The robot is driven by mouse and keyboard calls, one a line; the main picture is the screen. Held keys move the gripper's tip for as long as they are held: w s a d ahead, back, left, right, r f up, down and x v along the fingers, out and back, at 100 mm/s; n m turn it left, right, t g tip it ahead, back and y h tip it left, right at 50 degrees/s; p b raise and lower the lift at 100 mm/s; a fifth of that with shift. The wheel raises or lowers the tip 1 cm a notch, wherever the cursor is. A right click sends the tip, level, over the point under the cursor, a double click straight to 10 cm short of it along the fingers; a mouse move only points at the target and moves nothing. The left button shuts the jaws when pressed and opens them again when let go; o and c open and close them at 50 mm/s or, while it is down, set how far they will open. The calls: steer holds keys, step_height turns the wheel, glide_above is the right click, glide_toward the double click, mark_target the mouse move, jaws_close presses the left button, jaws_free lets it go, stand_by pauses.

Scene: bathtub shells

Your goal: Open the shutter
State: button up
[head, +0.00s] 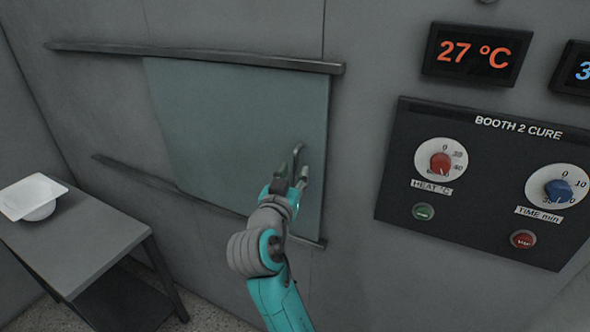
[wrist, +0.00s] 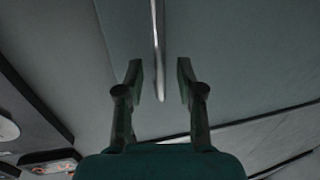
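The shutter (head: 230,120) is a flat grey-green panel on the wall, set between an upper rail (head: 110,48) and a lower rail (head: 130,170). It sits at the right part of the rails. Its slim metal handle (head: 297,151) is near the panel's right edge. My gripper (head: 293,176) is at the handle, in front of the panel. In the wrist view my gripper (wrist: 160,80) is open, with the handle bar (wrist: 157,45) running between its two fingers. A gap shows on each side of the bar. Part of the handle is hidden by my gripper in the head view.
A black control panel (head: 398,200) with a red dial (head: 440,163), a blue dial (head: 560,190) and buttons is right of the shutter. A display (head: 477,54) reads 27 °C. A grey table (head: 90,245) with a white shell (head: 32,196) stands at left.

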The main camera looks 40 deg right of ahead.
steer(key=shift+x, duration=1.1)
jaws_close()
steer(key=shift+w, duration=0.1)
